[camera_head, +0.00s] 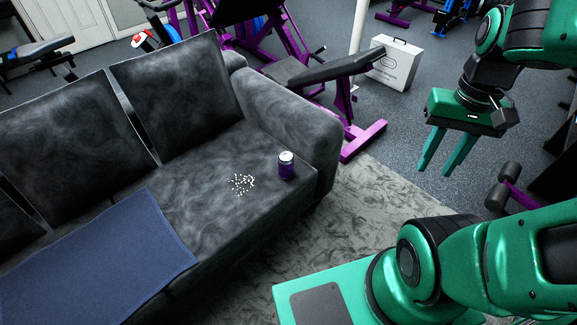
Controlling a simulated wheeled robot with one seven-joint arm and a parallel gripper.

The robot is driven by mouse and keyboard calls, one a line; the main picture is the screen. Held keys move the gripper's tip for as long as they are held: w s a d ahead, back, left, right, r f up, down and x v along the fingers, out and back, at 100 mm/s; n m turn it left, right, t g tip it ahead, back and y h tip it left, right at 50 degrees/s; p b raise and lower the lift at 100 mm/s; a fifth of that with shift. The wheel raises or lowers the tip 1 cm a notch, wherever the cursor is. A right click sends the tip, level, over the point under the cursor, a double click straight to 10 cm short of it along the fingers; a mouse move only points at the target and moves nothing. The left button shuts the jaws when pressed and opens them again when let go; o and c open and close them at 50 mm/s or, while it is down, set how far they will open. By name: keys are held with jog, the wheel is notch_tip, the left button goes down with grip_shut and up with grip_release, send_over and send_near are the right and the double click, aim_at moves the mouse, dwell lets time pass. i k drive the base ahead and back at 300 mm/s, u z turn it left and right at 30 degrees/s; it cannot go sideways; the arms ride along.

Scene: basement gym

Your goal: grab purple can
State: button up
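The purple can (286,166) stands upright on the dark sofa seat, near the right armrest. It has a silver top and a purple lower body. My gripper (437,171) hangs in the air to the right of the sofa, with its green fingers pointing down. The fingers are apart, with nothing between them. The gripper is well clear of the can. No part of the can is covered by my arm.
The dark sofa (215,195) has a raised right armrest (295,125) beside the can. Small white pieces (242,183) lie scattered left of the can. A blue cloth (95,260) covers the seat's left part. Purple gym equipment (362,138) and a white case (394,65) stand behind.

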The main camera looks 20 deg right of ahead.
aim_at(286, 160)
jog(key=z, duration=2.2)
jog(key=k, duration=1.25)
jog(key=u, duration=1.7)
jog(key=i, duration=1)
jog(key=z, duration=0.05)
